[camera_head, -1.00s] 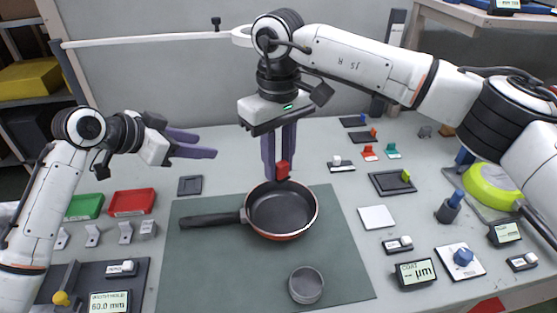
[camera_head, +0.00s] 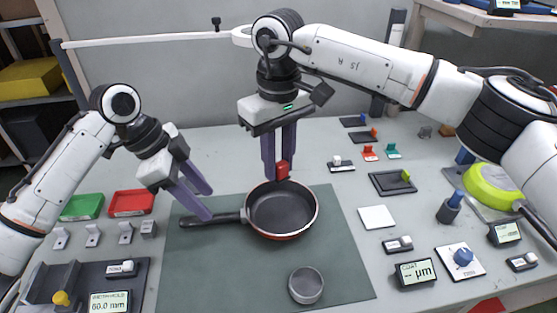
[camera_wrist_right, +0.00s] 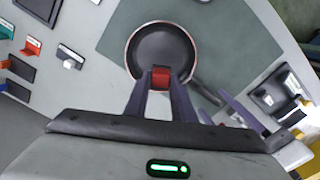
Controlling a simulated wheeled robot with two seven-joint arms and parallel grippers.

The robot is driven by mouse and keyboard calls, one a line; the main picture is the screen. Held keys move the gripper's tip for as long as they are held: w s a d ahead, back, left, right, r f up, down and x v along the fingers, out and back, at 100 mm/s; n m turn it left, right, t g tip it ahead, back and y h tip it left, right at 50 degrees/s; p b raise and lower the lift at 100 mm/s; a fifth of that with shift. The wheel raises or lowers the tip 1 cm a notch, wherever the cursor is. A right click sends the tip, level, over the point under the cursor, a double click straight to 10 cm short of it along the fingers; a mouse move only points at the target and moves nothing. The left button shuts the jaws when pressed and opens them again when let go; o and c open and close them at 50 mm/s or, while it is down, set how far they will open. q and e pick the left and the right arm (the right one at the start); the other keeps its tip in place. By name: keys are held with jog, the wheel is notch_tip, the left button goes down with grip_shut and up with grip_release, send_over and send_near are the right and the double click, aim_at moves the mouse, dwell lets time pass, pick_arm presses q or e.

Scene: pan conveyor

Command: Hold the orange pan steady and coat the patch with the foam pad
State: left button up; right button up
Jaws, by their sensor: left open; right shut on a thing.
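The orange pan (camera_head: 282,212) has a dark inside and an orange-red outer edge. It lies on the green mat with its black handle (camera_head: 215,219) pointing left. My left gripper (camera_head: 210,203) is open, its purple fingers pointing down over the handle; I cannot tell whether they touch it. My right gripper (camera_head: 281,168) is shut on a small red block (camera_head: 282,170), perhaps the foam pad, at the pan's far rim. The red block (camera_wrist_right: 161,78) also shows between the fingers in the right wrist view, over the pan's edge (camera_wrist_right: 160,50). I cannot make out a patch.
The green mat (camera_head: 220,270) also bears a grey round cup (camera_head: 306,285) in front of the pan. Red (camera_head: 131,203) and green (camera_head: 80,207) trays stand left. A white square plate (camera_head: 377,217) and a "COAT" meter (camera_head: 415,273) lie right.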

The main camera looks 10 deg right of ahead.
aim_at(219, 216)
pick_arm(q)
jog(key=shift+x, duration=3.15)
jog(key=shift+r, duration=0.1)
grip_shut()
